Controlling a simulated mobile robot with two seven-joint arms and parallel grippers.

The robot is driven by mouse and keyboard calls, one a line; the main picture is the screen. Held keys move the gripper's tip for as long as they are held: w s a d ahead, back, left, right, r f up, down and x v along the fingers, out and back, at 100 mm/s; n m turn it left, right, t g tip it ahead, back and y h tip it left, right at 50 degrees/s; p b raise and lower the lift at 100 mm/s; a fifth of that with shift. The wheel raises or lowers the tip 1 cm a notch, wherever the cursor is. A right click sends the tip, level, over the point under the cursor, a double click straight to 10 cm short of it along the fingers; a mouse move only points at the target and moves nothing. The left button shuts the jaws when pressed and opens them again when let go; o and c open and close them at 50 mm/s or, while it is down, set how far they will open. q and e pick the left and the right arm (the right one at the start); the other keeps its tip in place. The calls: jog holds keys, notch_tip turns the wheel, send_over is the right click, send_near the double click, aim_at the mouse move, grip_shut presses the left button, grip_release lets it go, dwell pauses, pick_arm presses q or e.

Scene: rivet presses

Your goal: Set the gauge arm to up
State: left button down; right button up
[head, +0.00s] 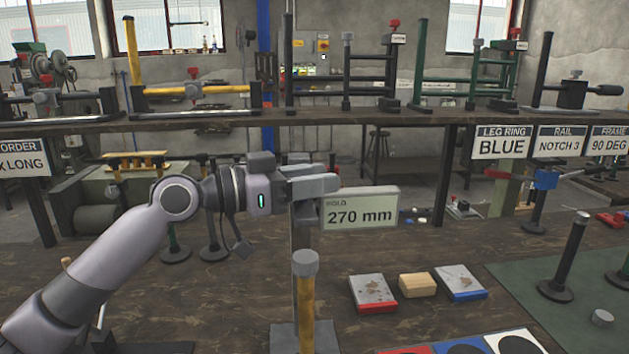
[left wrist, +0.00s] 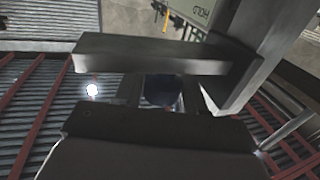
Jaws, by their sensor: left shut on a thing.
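The gauge stands in the middle of the bench in the head view: a thin grey upright (head: 296,238) with a display plate (head: 360,209) reading "HOLD 270 mm". My left gripper (head: 318,185) is at the top of the upright, just left of and above the plate, shut on the gauge arm. The fingers largely hide the arm in the head view, so its exact angle is hard to tell. In the left wrist view, a grey bar crosses close to the camera, and the display plate (left wrist: 194,12) shows at the top. My right gripper is not in view.
A yellow post (head: 306,300) with a grey cap stands in front of the gauge. Two plates (head: 372,290) (head: 459,280) and a wooden block (head: 417,286) lie to the right. A black post (head: 567,255) stands on the green mat. A shelf (head: 400,110) with frames crosses behind.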

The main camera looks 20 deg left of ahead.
pick_arm(q)
jog(key=c, duration=1)
grip_release()
jog(key=shift+a+r, duration=0.15)
jog(key=shift+r, duration=0.3)
jog(key=shift+f, duration=0.1)
jog(key=shift+f, duration=0.1)
jog(key=b+v, duration=0.2)
jog(key=v, duration=0.5)
jog(key=shift+s, duration=0.15)
